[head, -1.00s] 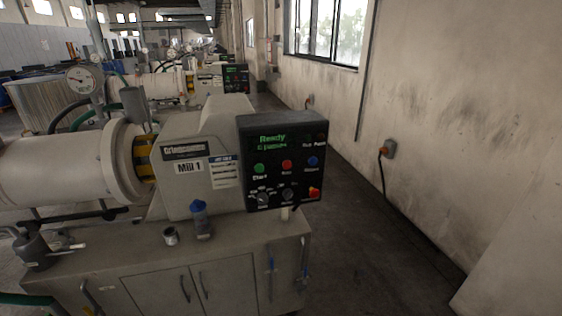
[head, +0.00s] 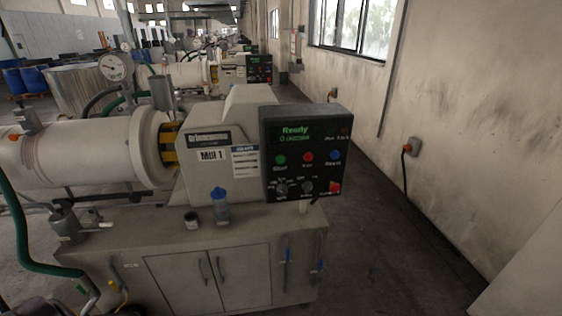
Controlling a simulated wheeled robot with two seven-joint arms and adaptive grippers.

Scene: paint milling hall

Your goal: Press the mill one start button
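Mill 1 (head: 225,155) stands ahead on a grey cabinet, with a "Mill 1" label on its housing. Its black control panel (head: 335,118) faces me at the right end of the housing. The panel's display shows green text that reads "Ready". The green start button (head: 280,160) is at the left of the button row. A red button (head: 308,157) and a blue button (head: 335,155) sit to its right.
A green hose (head: 22,245) hangs at the left. A second mill's panel (head: 259,68) is behind. The aisle floor (head: 385,235) on the right is clear.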

